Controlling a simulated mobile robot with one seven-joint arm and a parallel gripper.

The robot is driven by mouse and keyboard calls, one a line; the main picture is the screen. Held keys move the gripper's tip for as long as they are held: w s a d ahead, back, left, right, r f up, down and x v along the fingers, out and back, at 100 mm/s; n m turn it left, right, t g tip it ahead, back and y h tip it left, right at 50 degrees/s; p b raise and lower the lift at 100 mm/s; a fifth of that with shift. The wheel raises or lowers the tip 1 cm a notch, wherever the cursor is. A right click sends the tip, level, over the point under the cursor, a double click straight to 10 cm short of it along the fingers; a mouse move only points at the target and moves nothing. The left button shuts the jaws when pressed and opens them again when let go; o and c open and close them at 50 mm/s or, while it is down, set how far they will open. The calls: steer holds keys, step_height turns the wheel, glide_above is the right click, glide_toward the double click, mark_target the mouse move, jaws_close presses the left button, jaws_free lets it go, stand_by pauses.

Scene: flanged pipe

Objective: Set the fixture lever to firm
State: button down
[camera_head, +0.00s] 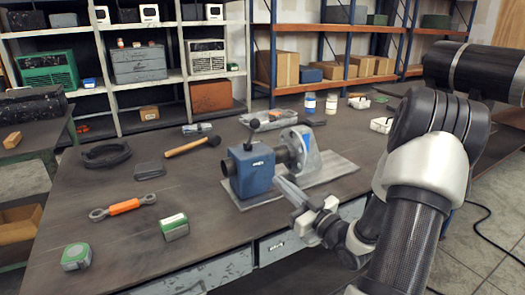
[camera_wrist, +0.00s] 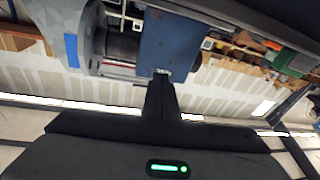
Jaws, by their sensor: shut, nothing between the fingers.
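The blue fixture (camera_head: 252,172) stands on a pale metal plate near the bench's front edge. Its lever (camera_head: 252,131) has a black ball knob and rises almost upright from the top, leaning slightly right. The flanged pipe (camera_head: 283,155) sticks out of the fixture's right side, with a grey round flange (camera_head: 311,148). My gripper (camera_head: 281,181) is low in front of the fixture, below the lever, shut and empty. In the wrist view, the closed fingers (camera_wrist: 160,76) point at the blue fixture (camera_wrist: 175,45); contact cannot be told. I cannot make out the lever there.
A hammer (camera_head: 193,146), orange-handled tool (camera_head: 125,206), green-and-white box (camera_head: 174,227) and tape measure (camera_head: 76,257) lie left of the fixture. A grey tray (camera_head: 268,121) lies behind it. The bench top (camera_head: 190,190) has bare room left of the fixture.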

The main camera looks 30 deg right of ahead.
mark_target(252, 135)
steer(key=s+r+t+y, duration=0.1)
steer(key=s, duration=0.1)
steer(key=s+r+t+y, duration=0.1)
steer(key=s+r+t, duration=0.1)
steer(key=shift+s+r+n+t+b, duration=0.2)
steer(key=shift+r+n+t+b, duration=0.05)
steer(key=shift+n+t+b, duration=0.05)
steer(key=x, duration=1.4)
